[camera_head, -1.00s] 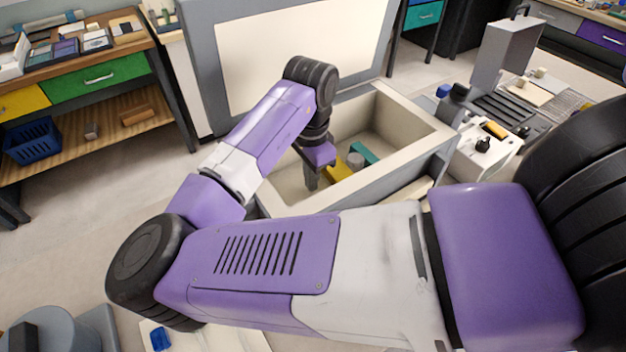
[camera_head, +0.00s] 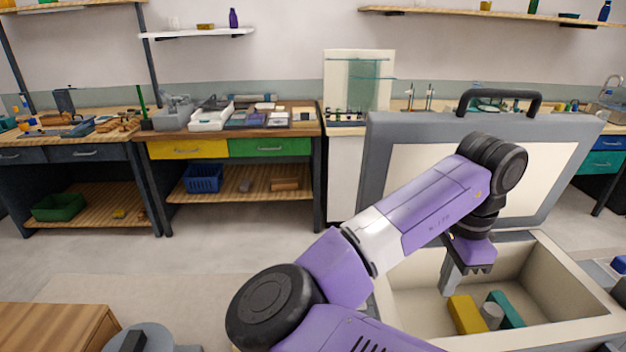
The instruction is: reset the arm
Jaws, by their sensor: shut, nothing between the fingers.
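My purple and black arm reaches over the open cream bin (camera_head: 560,262) at the lower right. My gripper (camera_head: 450,284) points down inside the bin opening, with its fingers shut and empty. It is above and to the left of a yellow block (camera_head: 466,314). A grey cylinder (camera_head: 491,315) and a teal block (camera_head: 507,309) are beside the yellow block in the bin. The fingertips look apart from the blocks. My arm hides the bin's near left part.
The bin's grey-framed lid (camera_head: 376,165) stands open behind my arm. A workbench with yellow and green drawers (camera_head: 270,147) is at the back, with a blue basket (camera_head: 203,178) on its lower shelf. A wooden cabinet (camera_head: 55,328) is at lower left. Floor between is clear.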

